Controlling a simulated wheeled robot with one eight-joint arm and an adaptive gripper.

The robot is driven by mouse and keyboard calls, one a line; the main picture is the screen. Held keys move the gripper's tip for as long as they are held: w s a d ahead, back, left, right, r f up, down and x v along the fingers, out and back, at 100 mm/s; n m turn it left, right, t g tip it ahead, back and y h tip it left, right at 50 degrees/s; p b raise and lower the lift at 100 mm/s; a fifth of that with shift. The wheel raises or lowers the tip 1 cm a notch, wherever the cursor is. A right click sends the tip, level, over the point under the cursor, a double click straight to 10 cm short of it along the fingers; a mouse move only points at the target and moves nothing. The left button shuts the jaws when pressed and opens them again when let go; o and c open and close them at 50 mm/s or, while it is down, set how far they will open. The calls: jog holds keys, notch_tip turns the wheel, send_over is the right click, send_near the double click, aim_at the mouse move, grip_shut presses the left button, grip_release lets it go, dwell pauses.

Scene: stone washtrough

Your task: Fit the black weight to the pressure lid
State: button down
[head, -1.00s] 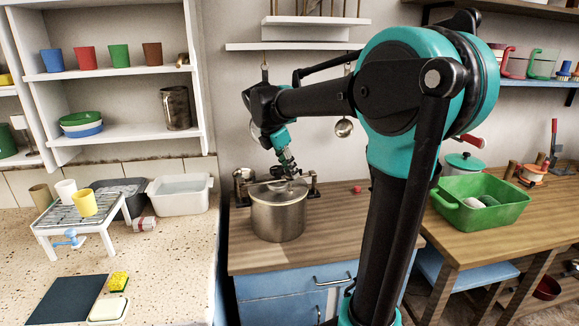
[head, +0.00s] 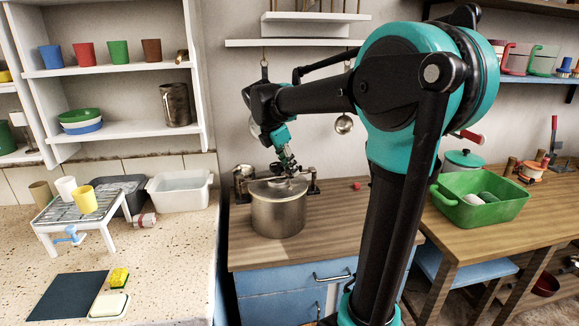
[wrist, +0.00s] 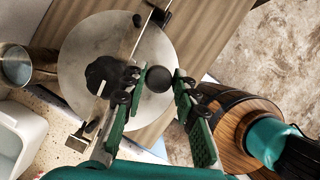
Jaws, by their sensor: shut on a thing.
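The steel pot (head: 278,213) stands on the wooden counter with its pressure lid (head: 262,190) on top. In the wrist view the lid (wrist: 85,40) is a grey disc with a bar across it, a small dark knob (wrist: 137,19) near its edge and a dark patch near its middle. My gripper (head: 287,171) is over the lid, pointing down. In the wrist view my gripper (wrist: 156,84) is shut on the round black weight (wrist: 158,78), which shows between the fingertips near the lid's right side. I cannot tell its exact height above the lid.
A metal cup (wrist: 14,66) stands close to the pot. A white basin (head: 180,192) is on the speckled counter at left. A green tub (head: 480,212) is on the right table. The wooden counter right of the pot is mostly clear, with a small red thing (head: 357,186).

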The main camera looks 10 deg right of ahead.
jog(key=shift+f, duration=1.65)
dwell(1.5)
jog(key=c, duration=1.1)
grip_release()
jog(key=shift+r, duration=3.5)
